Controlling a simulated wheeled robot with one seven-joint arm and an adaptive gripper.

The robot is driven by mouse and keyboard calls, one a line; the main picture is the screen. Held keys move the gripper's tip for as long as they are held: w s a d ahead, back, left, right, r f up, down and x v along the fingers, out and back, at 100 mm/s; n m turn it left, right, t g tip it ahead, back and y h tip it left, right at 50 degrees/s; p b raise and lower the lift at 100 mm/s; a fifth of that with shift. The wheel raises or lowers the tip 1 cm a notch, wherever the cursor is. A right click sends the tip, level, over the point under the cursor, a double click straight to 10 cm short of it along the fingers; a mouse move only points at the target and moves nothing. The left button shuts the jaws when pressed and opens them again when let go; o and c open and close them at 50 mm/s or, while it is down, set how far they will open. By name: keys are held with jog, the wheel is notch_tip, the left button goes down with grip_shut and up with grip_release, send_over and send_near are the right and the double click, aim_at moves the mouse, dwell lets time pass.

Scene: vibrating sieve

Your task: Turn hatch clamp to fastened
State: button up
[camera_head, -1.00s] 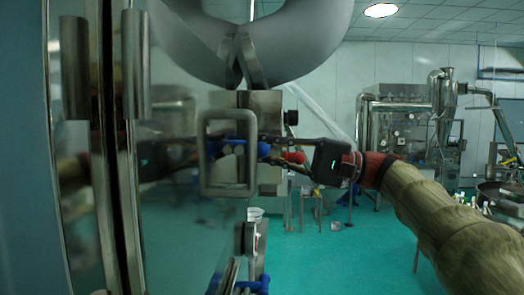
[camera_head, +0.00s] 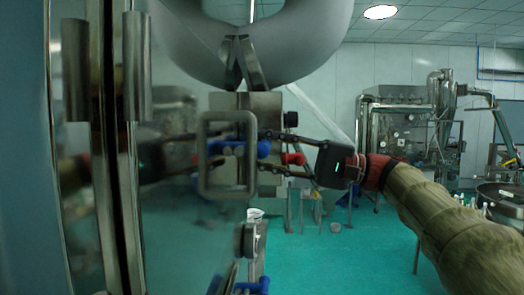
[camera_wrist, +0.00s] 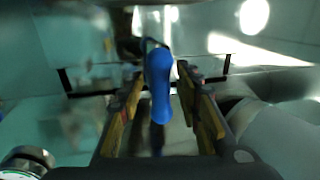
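The hatch clamp has a blue handle (camera_head: 262,149), seen partly through and behind a square metal frame handle in the head view. In the wrist view the blue handle (camera_wrist: 160,85) points toward the camera, between my two fingers. My gripper (camera_head: 270,156) reaches in from the right, one finger above and one below the handle. In the wrist view my gripper (camera_wrist: 160,92) shows a gap on each side of the handle, so it is open around it. The clamp's metal base is mostly hidden.
The square metal frame handle (camera_head: 204,185) stands in front of the clamp. A red part (camera_head: 293,158) shows behind my fingers. A second blue handle (camera_head: 258,285) is lower down. A grey rounded vessel (camera_head: 300,45) hangs above.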

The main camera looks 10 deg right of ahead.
jog(key=v, duration=1.1)
jog(key=shift+d+f, duration=0.1)
jog(key=shift+d, duration=0.05)
jog(key=w+d+f+m+t+h, duration=0.1)
jog(key=w+f+m+t+h, duration=0.15)
jog(key=f, duration=0.45)
jog(key=w+d+f+m+t+h, duration=0.1)
jog(key=w+f+m+h, duration=0.25)
jog(key=f, duration=0.35)
jog(key=s+f+h, duration=0.3)
jog(key=f+h, duration=0.1)
jog(key=f, duration=1.1)
jog(key=s+a+f+n+g+h+b, duration=0.1)
jog(key=s+f+n+h+b, duration=0.7)
jog(key=s+f, duration=1.6)
jog(key=shift+s+a+g+h, duration=0.4)
jog(key=shift+s+h, duration=0.5)
jog(key=shift+s, duration=0.7)
